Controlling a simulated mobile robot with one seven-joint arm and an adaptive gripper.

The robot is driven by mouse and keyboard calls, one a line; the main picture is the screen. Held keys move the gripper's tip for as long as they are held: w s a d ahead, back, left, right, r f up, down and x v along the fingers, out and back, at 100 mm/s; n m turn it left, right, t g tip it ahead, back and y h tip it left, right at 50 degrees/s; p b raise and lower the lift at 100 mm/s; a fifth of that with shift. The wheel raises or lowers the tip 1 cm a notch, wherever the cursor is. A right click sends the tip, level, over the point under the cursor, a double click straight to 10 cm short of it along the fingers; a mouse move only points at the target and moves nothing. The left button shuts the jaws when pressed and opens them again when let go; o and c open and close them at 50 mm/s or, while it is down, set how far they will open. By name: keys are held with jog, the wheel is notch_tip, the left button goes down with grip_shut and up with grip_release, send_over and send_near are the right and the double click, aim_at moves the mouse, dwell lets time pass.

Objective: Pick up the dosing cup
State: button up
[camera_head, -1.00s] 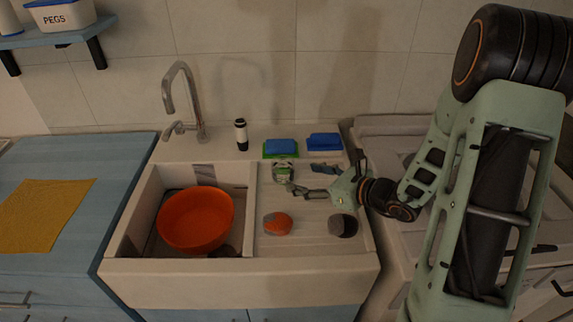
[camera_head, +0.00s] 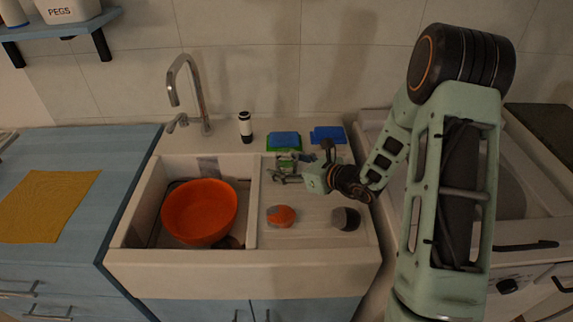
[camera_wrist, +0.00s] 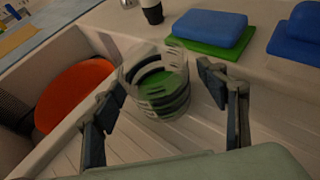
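The dosing cup (camera_wrist: 158,85) is a clear, round cup with dark bands and green showing inside. It stands upright on the ribbed drainboard, ahead of my gripper in the wrist view. In the head view the cup (camera_head: 284,164) is partly hidden by my gripper (camera_head: 292,173). In the wrist view my gripper (camera_wrist: 163,93) is open, with one finger to the left of the cup and one to the right. No clear finger contact shows, and I cannot tell how far the fingers reach around it.
Blue-and-green sponges (camera_head: 284,140) and a blue sponge (camera_head: 328,134) lie behind the cup. A black-and-white bottle (camera_head: 245,127) stands on the back ledge. An orange bowl (camera_head: 199,211) sits in the basin. An orange-grey item (camera_head: 281,216) and a dark item (camera_head: 346,218) lie in front.

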jog(key=c, duration=1.4)
jog(key=shift+r, duration=0.15)
jog(key=shift+r, duration=1)
jog(key=s+r+b, duration=0.1)
jog(key=s+r, duration=0.2)
jog(key=s, duration=0.1)
jog(key=s+a+r+b, duration=0.1)
jog(key=s+r+b, duration=0.1)
jog(key=s+r, duration=0.2)
jog(key=s+r+b, duration=0.1)
jog(key=s+r, duration=0.2)
jog(key=s, duration=0.2)
jog(key=shift+s+a+r+b, duration=0.1)
jog(key=shift+a+r+b, duration=0.1)
jog(key=shift+b, duration=0.15)
jog(key=shift+s+r+b, duration=0.1)
jog(key=shift+s+b, duration=0.15)
jog(key=shift+b, duration=0.15)
